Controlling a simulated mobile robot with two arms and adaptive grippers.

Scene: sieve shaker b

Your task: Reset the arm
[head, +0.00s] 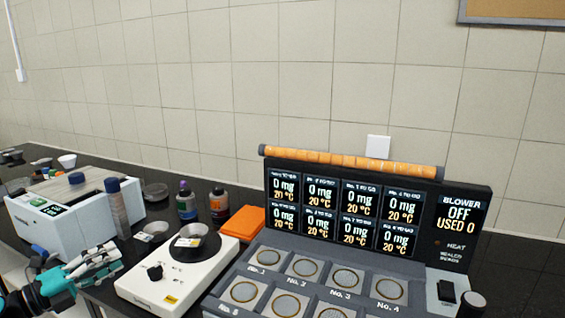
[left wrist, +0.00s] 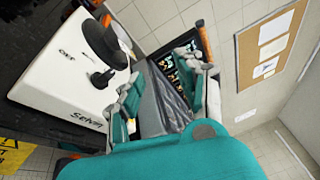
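My left gripper (head: 108,263) is low at the left of the head view, in front of the counter devices. Its fingers look empty there. In the left wrist view, the two grey fingers of the left gripper (left wrist: 168,84) stand apart with nothing between them; the dark console shows beyond the gap. A white device with a black knob (head: 150,284) and a metal bowl on its round top stands just right of the gripper. The same white device (left wrist: 65,85) shows at the left of the wrist view. My right gripper is in neither view.
A dark console (head: 470,262) with several displays and round wells fills the right, an orange roll along its top. A white box device (head: 35,222), several bottles (head: 187,205) and an orange pad (head: 243,222) stand at the back left. A yellow sign (left wrist: 12,152) shows at the wrist view's lower left.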

